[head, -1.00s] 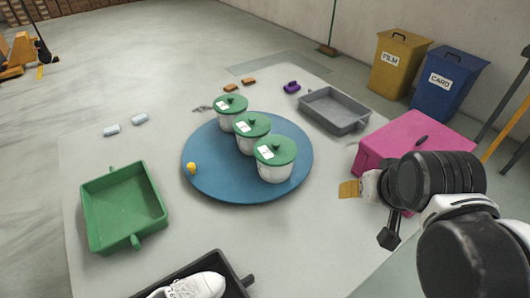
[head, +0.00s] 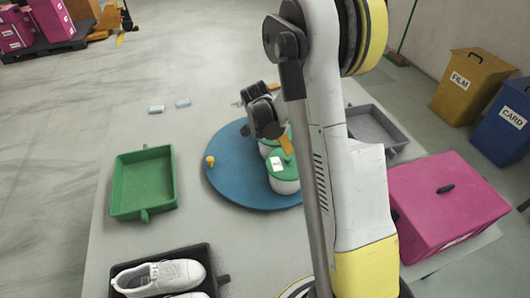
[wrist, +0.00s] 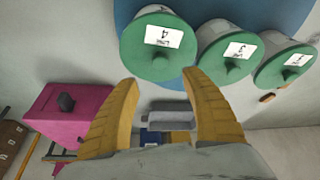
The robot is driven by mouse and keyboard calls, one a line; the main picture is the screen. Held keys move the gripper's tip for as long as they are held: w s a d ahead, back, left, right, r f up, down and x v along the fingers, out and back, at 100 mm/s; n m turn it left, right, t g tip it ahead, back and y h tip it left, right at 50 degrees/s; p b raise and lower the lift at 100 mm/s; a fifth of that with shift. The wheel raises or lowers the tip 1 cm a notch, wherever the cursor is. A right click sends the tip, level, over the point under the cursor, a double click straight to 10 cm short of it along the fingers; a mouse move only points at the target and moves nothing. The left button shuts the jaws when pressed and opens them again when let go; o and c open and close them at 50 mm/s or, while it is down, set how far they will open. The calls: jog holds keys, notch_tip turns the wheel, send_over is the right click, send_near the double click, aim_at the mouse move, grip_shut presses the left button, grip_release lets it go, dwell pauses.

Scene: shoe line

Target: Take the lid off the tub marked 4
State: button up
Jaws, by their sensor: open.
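The tub marked 4 shows in the wrist view with its green lid (wrist: 158,62) on and a white label on top. It is the leftmost of three lidded tubs there. It appears to be the front tub (head: 285,186) on the blue round board in the head view, where its label is too small to read. My gripper (wrist: 160,80) is open and empty, its yellow fingers on either side of the lower edge of that lid in the picture. I cannot tell whether they touch it. In the head view my arm hides part of the tubs.
The tub marked 3 (wrist: 230,58) and another lidded tub (wrist: 287,66) stand beside it. The blue board (head: 228,170) holds a small yellow knob (head: 210,161). A green tray (head: 143,184), a shoe tray (head: 215,262), a grey tray (head: 372,128) and a pink box (head: 450,205) surround it.

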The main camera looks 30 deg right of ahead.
aim_at(287, 157)
jog(key=b+x, duration=0.4)
jog(key=x, duration=0.7)
jog(key=shift+s+a+f+b, duration=0.1)
jog(key=shift+b, duration=0.25)
grip_shut()
